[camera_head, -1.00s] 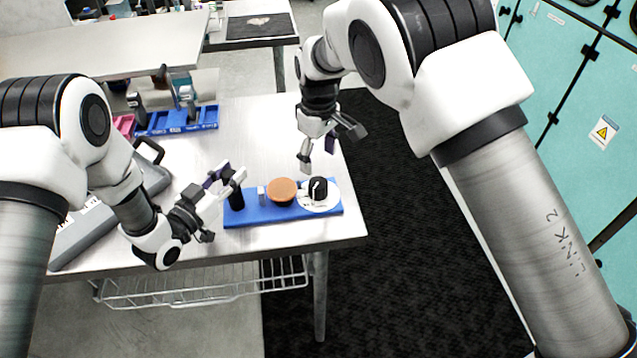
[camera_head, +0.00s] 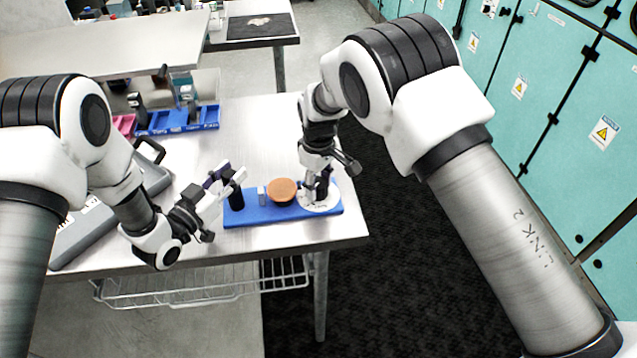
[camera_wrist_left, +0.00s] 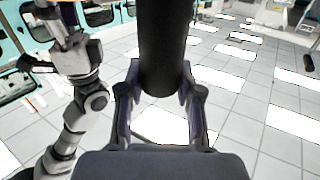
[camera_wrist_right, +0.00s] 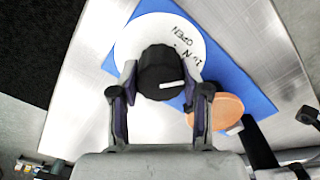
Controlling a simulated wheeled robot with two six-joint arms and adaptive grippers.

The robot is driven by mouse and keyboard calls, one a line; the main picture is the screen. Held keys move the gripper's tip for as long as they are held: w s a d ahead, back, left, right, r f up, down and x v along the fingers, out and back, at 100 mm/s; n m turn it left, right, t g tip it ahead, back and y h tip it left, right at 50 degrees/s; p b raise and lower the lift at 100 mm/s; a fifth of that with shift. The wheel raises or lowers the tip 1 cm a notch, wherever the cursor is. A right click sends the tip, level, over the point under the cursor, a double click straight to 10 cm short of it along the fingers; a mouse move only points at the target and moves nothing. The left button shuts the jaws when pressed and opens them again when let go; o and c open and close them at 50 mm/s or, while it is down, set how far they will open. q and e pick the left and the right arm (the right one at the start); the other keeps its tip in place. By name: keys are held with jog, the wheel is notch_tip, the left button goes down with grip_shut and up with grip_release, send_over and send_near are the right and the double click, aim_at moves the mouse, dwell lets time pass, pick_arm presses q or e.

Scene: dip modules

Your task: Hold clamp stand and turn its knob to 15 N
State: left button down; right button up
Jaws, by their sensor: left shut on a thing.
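The clamp stand has a blue base (camera_head: 265,215) near the table's front edge, with a black post (camera_head: 237,198), an orange-brown disc (camera_head: 282,190) and a white dial (camera_head: 331,203). My left gripper (camera_head: 230,182) is shut on the post, which also shows between its fingers in the left wrist view (camera_wrist_left: 163,45). My right gripper (camera_head: 318,188) is down over the dial and hides most of the knob in the head view. In the right wrist view, its open fingers straddle the black knob (camera_wrist_right: 160,72), which has a white mark. Dial lettering includes "OPEN"; the setting is unclear.
A grey case (camera_head: 85,228) with a black handle lies left on the table. A blue compartment tray (camera_head: 180,121) and a pink one (camera_head: 124,124) stand behind. The table middle is clear. A wire basket (camera_head: 200,284) hangs below the front edge.

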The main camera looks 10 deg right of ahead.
jog(key=shift+m, duration=0.4)
jog(key=m, duration=0.4)
jog(key=shift+m, duration=0.4)
pick_arm(q)
jog(key=shift+r, duration=0.1)
pick_arm(e)
jog(key=m, duration=0.4)
jog(key=shift+f+m, duration=0.1)
jog(key=shift+m, duration=0.2)
jog(key=shift+s, duration=0.1)
jog(key=o, duration=1.1)
jog(key=shift+o, duration=0.2)
